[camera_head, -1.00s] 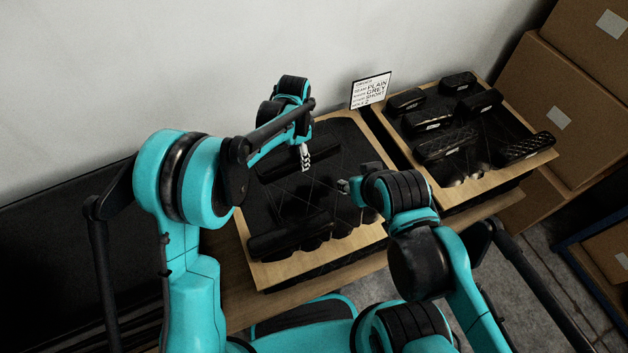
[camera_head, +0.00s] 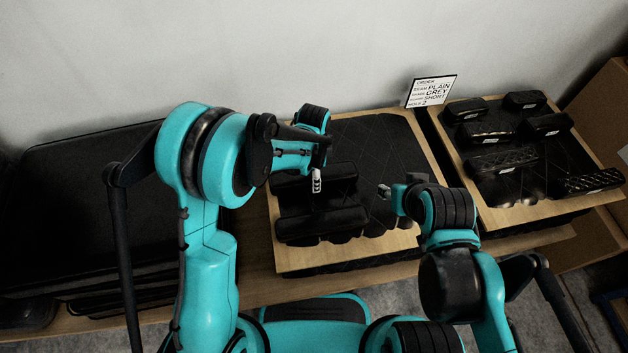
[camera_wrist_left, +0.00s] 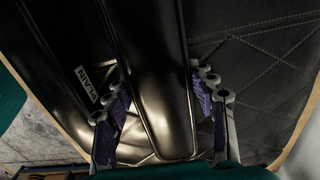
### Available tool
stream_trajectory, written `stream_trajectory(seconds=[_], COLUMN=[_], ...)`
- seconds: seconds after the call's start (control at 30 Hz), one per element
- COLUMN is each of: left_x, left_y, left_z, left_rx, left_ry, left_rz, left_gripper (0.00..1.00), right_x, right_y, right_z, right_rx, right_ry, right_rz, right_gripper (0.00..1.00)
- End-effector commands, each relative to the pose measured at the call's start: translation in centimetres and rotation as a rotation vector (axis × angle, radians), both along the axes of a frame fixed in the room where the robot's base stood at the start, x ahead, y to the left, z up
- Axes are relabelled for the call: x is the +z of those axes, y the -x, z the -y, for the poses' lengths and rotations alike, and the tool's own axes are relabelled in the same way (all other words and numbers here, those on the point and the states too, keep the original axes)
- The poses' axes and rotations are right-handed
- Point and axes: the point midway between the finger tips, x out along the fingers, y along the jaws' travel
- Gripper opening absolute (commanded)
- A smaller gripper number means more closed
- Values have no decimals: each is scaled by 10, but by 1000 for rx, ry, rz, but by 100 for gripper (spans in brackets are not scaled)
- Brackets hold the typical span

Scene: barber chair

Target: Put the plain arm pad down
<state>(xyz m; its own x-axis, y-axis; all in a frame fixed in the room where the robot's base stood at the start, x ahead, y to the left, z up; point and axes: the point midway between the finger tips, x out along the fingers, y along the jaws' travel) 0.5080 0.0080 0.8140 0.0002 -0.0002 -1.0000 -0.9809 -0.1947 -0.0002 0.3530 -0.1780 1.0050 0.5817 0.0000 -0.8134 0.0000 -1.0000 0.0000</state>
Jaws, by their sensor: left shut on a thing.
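My left gripper (camera_head: 317,183) is shut on a long black arm pad (camera_head: 342,180), its fingers on either side of it. The held pad (camera_wrist_left: 160,70) fills the middle of the left wrist view. It is over the near part of the wood-edged quilted board (camera_head: 350,256), roughly parallel to a second black pad (camera_head: 322,224) nearer me. In the wrist view that second pad bears a label reading PLAIN (camera_wrist_left: 90,84). I cannot tell whether the held pad touches the board. My right gripper (camera_head: 385,192) is above the board's right part; its finger opening is unclear.
A second wood-edged board (camera_head: 490,221) at right holds several labelled black pads. Cardboard boxes (camera_head: 598,118) stand far right. The board's far part is clear.

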Motion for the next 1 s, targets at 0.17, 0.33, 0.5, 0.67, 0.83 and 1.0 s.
stream_trajectory(seconds=[0.17,0.33,0.5,0.67,0.83,1.0], left_x=[-23,-21,-26,-25,-25,-19], left_y=[0,0,0,0,0,0], left_z=[0,0,1,1,1,1], left_rx=[0,0,0,0,0,0], left_ry=[1,0,0,0,0,0], left_rz=[1,0,0,0,0,0], left_gripper=[10,10,10,77,77,77], right_x=[-12,-10,-15,-13,-13,-7], right_y=[0,0,0,0,0,0], right_z=[0,0,0,0,0,0], right_rx=[0,0,0,0,0,0], right_ry=[0,0,0,0,0,0], right_rz=[0,0,0,0,0,0], right_gripper=[40,40,40,40,40,40])
